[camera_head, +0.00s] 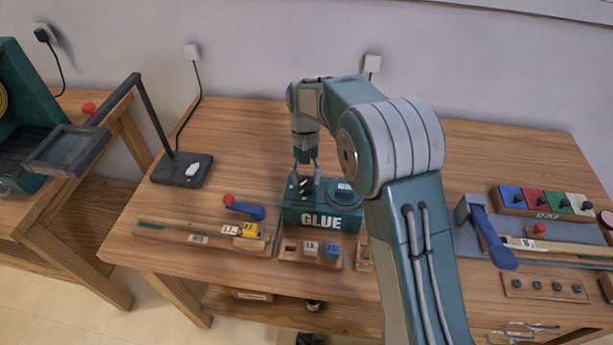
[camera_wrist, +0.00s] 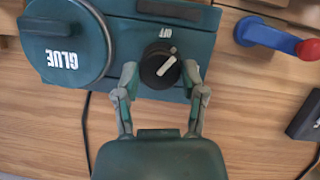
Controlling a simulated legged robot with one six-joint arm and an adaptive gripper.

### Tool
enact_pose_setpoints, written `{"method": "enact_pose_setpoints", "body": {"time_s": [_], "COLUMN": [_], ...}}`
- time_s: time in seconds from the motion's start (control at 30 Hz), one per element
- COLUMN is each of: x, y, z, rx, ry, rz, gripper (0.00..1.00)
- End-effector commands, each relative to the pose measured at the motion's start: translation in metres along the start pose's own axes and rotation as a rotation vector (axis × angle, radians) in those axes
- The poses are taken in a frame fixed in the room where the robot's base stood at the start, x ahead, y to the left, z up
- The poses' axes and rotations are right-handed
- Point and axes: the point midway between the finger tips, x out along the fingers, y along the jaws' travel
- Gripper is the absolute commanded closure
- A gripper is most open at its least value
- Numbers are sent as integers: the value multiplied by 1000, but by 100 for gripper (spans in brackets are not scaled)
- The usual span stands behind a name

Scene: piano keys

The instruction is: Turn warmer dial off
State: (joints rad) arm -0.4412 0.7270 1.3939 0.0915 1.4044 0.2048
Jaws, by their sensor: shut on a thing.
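The teal glue warmer (camera_head: 322,216) stands on the wooden table with GLUE on its front. Its black dial (camera_wrist: 160,66) with a white pointer bar sits on the top face, beside the round GLUE lid (camera_wrist: 68,45). In the wrist view the pointer slants, with one end toward the upper right. My gripper (camera_wrist: 160,74) points down at the warmer with a finger on each side of the dial, shut on it. In the head view my gripper (camera_head: 304,182) is over the left part of the warmer, and the dial is partly hidden between the fingers.
A blue lever with a red knob (camera_head: 243,207) lies left of the warmer. A lamp stand (camera_head: 182,169) is further left. Small blocks in a wooden tray (camera_head: 311,250) sit in front. Coloured blocks (camera_head: 545,202) and a blue-handled tool (camera_head: 490,238) are at right.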

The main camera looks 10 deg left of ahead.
Motion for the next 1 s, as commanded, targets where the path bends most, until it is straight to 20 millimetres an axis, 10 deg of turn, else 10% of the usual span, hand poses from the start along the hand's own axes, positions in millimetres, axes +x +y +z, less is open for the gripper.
{"method": "enact_pose_setpoints", "body": {"time_s": [1.0], "x": [3], "y": [-3], "z": [0], "rx": [-554], "ry": [-1], "rz": [228], "gripper": [94]}}
